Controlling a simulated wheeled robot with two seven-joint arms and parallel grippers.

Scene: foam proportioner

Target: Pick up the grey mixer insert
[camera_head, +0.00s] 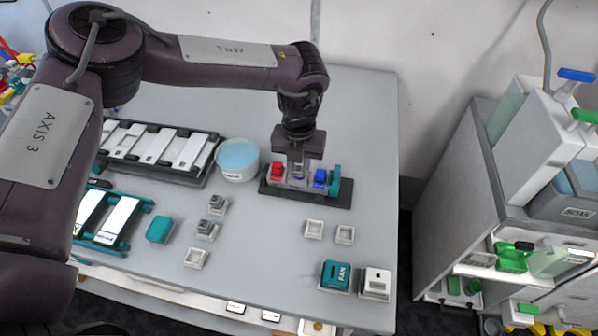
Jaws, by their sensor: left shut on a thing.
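My left gripper (298,176) points straight down over a small device on a dark base plate (335,196). Its jaws are shut on a small piece between the red block (277,171) and the blue block (320,178). The jaws hide most of that piece; a little purple shows there, and I cannot tell if it is the grey mixer insert. A teal upright part (335,180) stands at the device's right end. Two small dark grey pieces sit in pale square holders (217,204) (206,230) left of the device. My right gripper is not in view.
A round tub (238,160) with blue content stands just left of the device. Empty pale square holders (314,229) (345,235) lie in front. A teal FAN box (335,275) is near the front edge. A dark rack (160,150) and shelving (500,190) flank the space.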

